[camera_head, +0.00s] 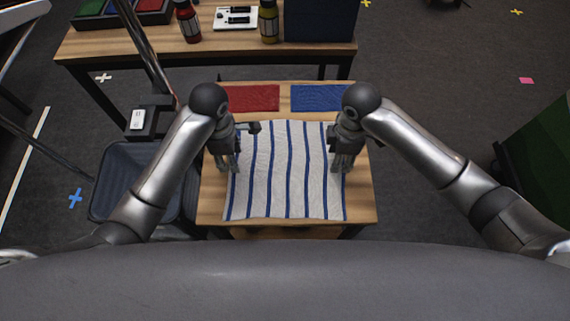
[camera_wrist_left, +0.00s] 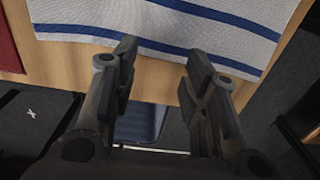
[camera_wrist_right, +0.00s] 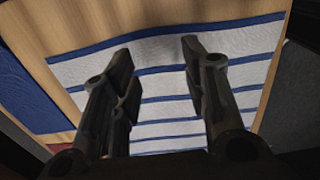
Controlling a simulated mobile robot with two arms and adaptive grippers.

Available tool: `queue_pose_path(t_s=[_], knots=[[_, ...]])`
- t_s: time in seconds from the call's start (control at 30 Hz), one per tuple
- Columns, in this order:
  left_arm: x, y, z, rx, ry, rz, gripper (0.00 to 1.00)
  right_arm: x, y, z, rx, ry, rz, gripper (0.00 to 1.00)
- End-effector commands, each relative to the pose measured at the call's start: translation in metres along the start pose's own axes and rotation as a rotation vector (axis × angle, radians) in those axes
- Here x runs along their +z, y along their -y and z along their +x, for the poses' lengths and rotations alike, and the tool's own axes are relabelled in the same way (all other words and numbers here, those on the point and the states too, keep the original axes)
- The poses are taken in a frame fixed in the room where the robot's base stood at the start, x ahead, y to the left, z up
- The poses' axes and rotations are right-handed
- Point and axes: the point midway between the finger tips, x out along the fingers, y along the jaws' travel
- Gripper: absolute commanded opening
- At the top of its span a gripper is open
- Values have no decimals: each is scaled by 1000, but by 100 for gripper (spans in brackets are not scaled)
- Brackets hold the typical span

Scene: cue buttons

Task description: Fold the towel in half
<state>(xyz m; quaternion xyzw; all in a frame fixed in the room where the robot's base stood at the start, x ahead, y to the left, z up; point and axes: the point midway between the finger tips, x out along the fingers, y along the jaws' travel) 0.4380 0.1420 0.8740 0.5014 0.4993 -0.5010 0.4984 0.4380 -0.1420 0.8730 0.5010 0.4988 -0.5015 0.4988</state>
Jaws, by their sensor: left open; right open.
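A white towel with blue stripes (camera_head: 288,180) lies spread flat on a small wooden table (camera_head: 212,208). My left gripper (camera_head: 229,168) is open at the towel's left edge. In the left wrist view the open fingers (camera_wrist_left: 158,65) show around the table's edge, with the striped towel (camera_wrist_left: 215,25) just beyond them. My right gripper (camera_head: 343,168) is open over the towel's right edge. In the right wrist view its open fingers (camera_wrist_right: 158,50) are over the towel (camera_wrist_right: 165,85). Neither gripper holds cloth. The exact gap between fingertips and cloth cannot be told.
A red cloth (camera_head: 252,98) and a blue cloth (camera_head: 319,97) lie flat at the table's back. A longer table (camera_head: 140,45) behind holds two bottles, a white board (camera_head: 236,18) and a dark box (camera_head: 320,20). A grey bin (camera_head: 118,180) stands at the left.

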Motion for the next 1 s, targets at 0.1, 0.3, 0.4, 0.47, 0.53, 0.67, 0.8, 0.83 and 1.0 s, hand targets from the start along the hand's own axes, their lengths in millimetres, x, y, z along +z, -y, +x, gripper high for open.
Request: queue_pose_path(t_s=[0.1,0.3,0.4,0.47,0.53,0.67,0.8,0.83,1.0], knots=[[-1,0,19,-2,-1,0,41,0,0,18,-1,1,2,41],[0,0,38,1,1,1,41,0,0,38,1,1,1,41],[0,0,41,2,1,1,41,0,0,41,2,0,1,41],[0,0,42,2,1,1,41,0,0,42,2,0,1,41],[0,0,42,2,1,1,41,0,0,42,3,0,1,41],[0,0,42,2,1,1,41,0,0,42,2,0,1,41],[0,0,45,2,1,2,41,0,0,45,2,0,1,41],[0,0,46,2,1,2,41,0,0,46,2,0,1,41],[0,0,45,2,1,2,31,0,0,45,2,0,1,32]])
